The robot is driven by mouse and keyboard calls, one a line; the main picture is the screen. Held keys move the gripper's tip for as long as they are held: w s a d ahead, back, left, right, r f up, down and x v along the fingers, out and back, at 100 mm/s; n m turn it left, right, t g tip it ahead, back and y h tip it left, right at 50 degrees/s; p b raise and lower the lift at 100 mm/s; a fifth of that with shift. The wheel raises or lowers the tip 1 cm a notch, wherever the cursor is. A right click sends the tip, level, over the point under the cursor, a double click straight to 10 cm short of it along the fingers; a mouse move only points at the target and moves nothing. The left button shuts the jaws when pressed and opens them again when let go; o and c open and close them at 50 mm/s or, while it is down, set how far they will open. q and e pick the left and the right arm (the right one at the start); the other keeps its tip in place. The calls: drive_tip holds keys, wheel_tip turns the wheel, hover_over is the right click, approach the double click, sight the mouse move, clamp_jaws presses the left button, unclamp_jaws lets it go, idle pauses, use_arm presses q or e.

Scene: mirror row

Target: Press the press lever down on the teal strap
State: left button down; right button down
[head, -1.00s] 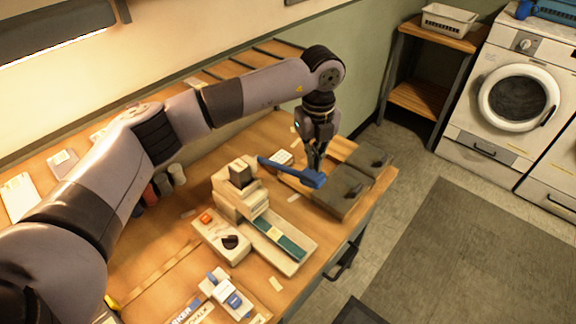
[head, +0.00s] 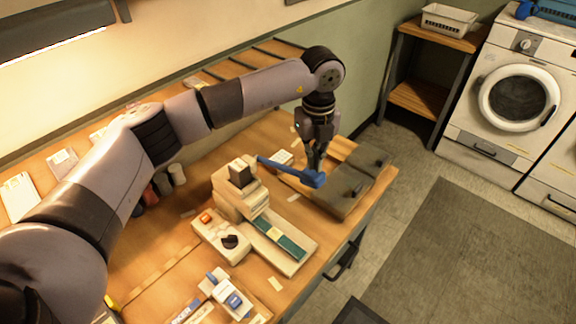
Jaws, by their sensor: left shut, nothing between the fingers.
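The press lever (head: 290,170) is a blue bar with a blocky blue end, sticking out to the right from the cream press (head: 237,190). The teal strap (head: 291,248) lies flat along the press's long cream base, its upper-left end at the press head. My left gripper (head: 316,172) points down, shut and empty, with its fingertips at the lever's blue end. I cannot tell whether they touch it. My right gripper is not in view.
A control box with an orange button and black knob (head: 222,237) sits left of the strap. A blue and white device (head: 228,295) is in front. A washing machine (head: 515,95) stands beyond the floor mat.

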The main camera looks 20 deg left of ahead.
sight(312, 173)
use_arm(q)
wheel_tip(312, 173, down, 10)
drive_tip(key=b, duration=0.7)
drive_tip(key=shift+f, duration=0.15)
idle(0.9)
drive_tip(key=shift+r+p, duration=1.2)
drive_tip(key=shift+r, duration=0.7)
drive_tip(key=shift+r+p, duration=3.05)
drive_tip(key=shift+r, duration=2.7)
drive_tip(key=shift+f, duration=0.1)
